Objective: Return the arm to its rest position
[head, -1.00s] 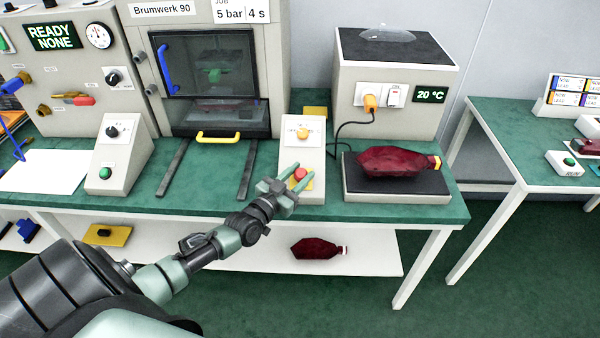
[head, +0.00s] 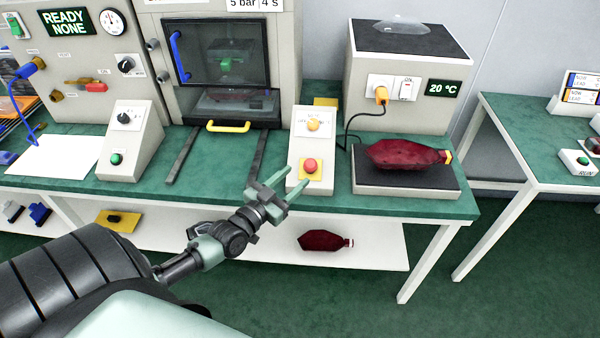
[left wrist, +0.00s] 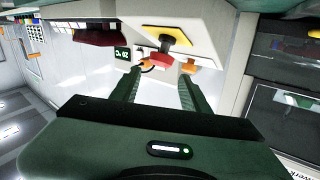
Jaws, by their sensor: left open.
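My left gripper (head: 284,190) is open and empty in the head view, in front of the bench's front edge and just left of and below the red button (head: 310,166) on its yellow plate. In the left wrist view, the two fingers (left wrist: 155,90) stand apart with nothing between them, and the red button (left wrist: 155,60) shows beyond them. My left arm comes in from the lower left. My right gripper is not in view.
A second table (head: 530,145) stands right, beyond a floor gap.

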